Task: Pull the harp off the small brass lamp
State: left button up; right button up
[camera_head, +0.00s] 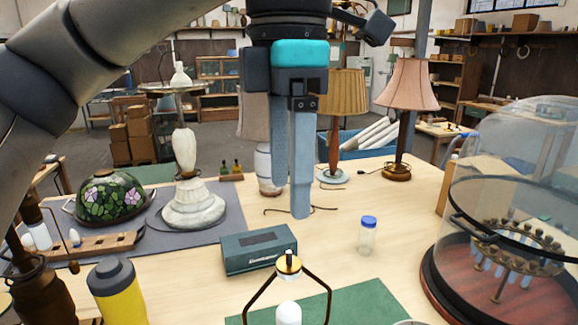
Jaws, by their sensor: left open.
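The harp (321,283) is a dark, angular wire frame at the bottom centre, topped by a round brass cap with a small dark post. A white bulb (288,314) stands between its two sides. The lower part of the harp and the lamp's body are cut off by the bottom edge. My left gripper (290,208) hangs with its grey-blue fingers pointing down. It is open and empty, above and beyond the harp and apart from it. My right gripper is not in view.
A dark teal box (259,252) lies behind the harp. A blue-capped jar (368,238) stands to the right, near a glass dome (515,150). A yellow canister (118,296) stands left. Bare tabletop lies around the jar.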

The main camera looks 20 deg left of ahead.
aim_at(289, 307)
pick_arm(q)
jog(key=shift+s, duration=0.2)
jog(key=shift+s+f, duration=0.2)
jog(key=shift+f, duration=0.1)
notch_tip(289, 307, down, 14)
jog(key=shift+w+f+p, duration=0.1)
jog(key=shift+f+p, duration=0.15)
jog(key=shift+p, duration=0.35)
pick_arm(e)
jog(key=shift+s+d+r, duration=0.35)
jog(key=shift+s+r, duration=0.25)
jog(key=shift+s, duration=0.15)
pick_arm(q)
jog(key=shift+c, duration=0.2)
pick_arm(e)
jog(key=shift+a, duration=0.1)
pick_arm(q)
jog(key=shift+c, duration=0.7)
grip_shut()
jog(key=shift+r, duration=0.2)
